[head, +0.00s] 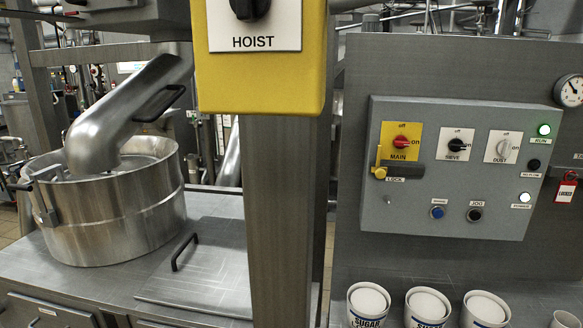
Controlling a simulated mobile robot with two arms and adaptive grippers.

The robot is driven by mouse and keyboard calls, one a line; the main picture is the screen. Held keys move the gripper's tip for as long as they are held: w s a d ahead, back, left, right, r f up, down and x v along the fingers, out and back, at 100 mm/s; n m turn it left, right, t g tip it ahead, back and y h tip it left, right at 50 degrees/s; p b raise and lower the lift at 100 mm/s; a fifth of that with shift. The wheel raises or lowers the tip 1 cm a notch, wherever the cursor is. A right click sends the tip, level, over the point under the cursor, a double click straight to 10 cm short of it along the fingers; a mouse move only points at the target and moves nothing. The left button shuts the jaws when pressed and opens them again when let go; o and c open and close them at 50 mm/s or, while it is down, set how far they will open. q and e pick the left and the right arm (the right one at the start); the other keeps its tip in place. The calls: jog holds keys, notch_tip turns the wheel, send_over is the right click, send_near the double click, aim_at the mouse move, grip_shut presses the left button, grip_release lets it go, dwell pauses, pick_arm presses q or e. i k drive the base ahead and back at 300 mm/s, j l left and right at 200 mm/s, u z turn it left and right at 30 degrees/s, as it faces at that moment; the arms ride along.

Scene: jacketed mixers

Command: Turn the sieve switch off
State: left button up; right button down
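The sieve switch (457,145) is a black rotary knob on a white plate labelled SIEVE, with "off" above it and "on" to its right. Its knob looks turned sideways, toward "on". It sits on the grey control panel (400,225), between the red MAIN switch (401,142) on a yellow plate and the pale DUST switch (503,147). Neither of my grippers shows in the head view, and nothing covers the switch.
A yellow HOIST box (260,85) on a grey post (287,210) stands left of the panel. Several white tubs, one a SUGAR tub (368,302), stand below the panel. A steel drum (115,220) with a chute stands at left. The RUN lamp (544,129) glows green.

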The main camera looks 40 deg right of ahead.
aim_at(457, 145)
jog(key=z, duration=2)
